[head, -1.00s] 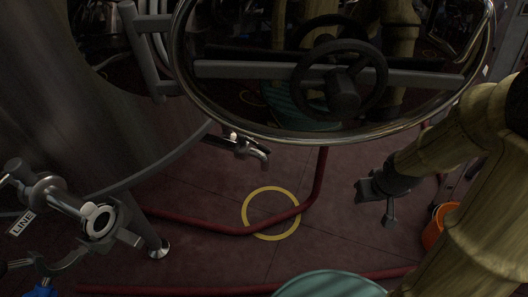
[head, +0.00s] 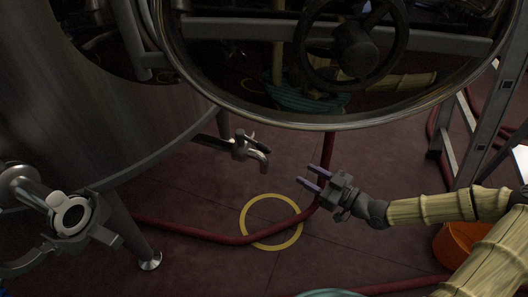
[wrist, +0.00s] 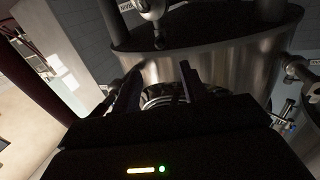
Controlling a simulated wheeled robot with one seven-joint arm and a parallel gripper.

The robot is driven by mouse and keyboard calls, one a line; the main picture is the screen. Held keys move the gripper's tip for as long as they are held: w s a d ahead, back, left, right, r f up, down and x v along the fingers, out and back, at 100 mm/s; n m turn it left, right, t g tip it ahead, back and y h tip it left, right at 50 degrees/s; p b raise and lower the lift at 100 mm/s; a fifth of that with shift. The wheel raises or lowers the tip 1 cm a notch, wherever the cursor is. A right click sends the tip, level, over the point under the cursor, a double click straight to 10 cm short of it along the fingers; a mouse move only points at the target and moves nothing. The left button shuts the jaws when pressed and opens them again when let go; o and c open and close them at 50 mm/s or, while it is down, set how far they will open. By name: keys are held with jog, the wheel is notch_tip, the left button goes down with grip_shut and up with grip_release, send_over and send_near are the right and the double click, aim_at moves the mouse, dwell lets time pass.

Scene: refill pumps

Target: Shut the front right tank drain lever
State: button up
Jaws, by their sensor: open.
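A metal drain valve (head: 241,150) with a downturned spout sticks out low from the big steel tank (head: 130,110) in the head view. Its small dark lever (head: 259,144) lies over the spout; I cannot tell its exact setting. My gripper (head: 308,176) is open and empty, to the right of the valve and a little lower in the picture. Its two fingers point left, apart from the valve. In the wrist view the fingers (wrist: 160,76) reach toward a steel tank (wrist: 220,65); the drain lever is not clearly seen there.
A round metal hatch rim (head: 345,122) with a handwheel (head: 352,48) hangs above. A red hose (head: 215,238) and a yellow ring (head: 250,243) lie on the floor. A clamped pipe fitting (head: 72,218) is at lower left. A metal frame (head: 485,135) stands right.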

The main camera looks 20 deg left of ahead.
aim_at(270, 152)
jog(key=shift+w+r, duration=0.1)
jog(key=shift+r, duration=0.15)
jog(key=b+x, duration=0.6)
jog(key=x, duration=1)
jog(key=shift+a+b, duration=0.25)
jog(key=shift+b, duration=0.1)
jog(key=shift+w+a+r, duration=0.15)
jog(key=shift+w+a, duration=0.1)
jog(key=shift+a, duration=0.15)
jog(key=shift+c, duration=0.2)
grip_shut()
